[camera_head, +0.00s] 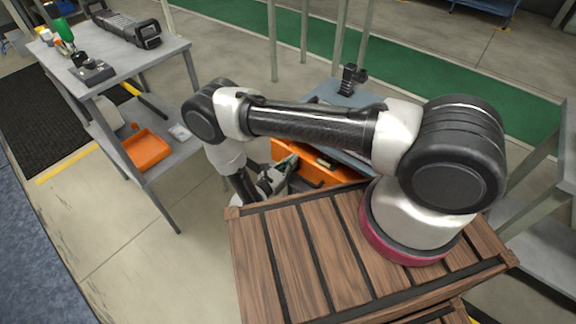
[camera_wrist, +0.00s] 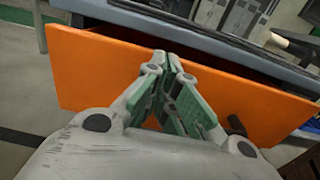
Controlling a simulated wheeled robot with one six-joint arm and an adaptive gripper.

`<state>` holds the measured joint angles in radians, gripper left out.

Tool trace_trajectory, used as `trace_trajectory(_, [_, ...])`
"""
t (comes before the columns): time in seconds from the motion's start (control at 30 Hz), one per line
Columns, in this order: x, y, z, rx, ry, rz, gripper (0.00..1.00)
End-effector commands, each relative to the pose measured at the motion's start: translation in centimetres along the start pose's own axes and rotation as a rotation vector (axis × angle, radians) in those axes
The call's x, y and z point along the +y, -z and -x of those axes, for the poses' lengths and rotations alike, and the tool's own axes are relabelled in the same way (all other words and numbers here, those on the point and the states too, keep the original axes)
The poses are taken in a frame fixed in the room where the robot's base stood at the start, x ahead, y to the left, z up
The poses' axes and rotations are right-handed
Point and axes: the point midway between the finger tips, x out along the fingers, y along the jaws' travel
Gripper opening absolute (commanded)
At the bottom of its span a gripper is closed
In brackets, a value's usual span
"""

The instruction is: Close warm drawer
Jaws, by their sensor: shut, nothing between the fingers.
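The warm drawer is the orange drawer (camera_head: 283,153) of a grey cabinet, partly behind my arm in the head view. In the wrist view its orange front (camera_wrist: 100,72) fills much of the picture. A dark gap above the front shows that the drawer stands out from the cabinet. My gripper (camera_head: 290,161) is at the drawer. In the wrist view my gripper (camera_wrist: 166,58) is shut and empty, with green pads, and its tips overlap the upper edge of the orange front. I cannot tell whether they touch it. A dark handle (camera_wrist: 236,125) shows at the right.
The grey cabinet top (camera_head: 330,93) carries a black device (camera_head: 351,78). A grey shelf table (camera_head: 112,52) with tools stands at the left, an orange tray (camera_head: 148,149) on its lower shelf. Open floor (camera_head: 130,235) lies between that table and my base.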

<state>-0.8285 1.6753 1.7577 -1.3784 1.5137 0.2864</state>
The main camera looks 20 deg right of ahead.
Motion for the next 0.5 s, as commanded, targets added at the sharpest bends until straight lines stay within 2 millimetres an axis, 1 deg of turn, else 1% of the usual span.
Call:
trace_trajectory(0.03, [0.0, 0.0, -0.6, 0.0, 0.002, 0.0, 0.0])
trace_trajectory(0.2, [0.0, 0.0, -1.8, 0.0, 0.002, 0.0, 0.0])
trace_trajectory(0.5, [0.0, 0.0, -2.3, 0.0, -0.001, 0.001, 0.0])
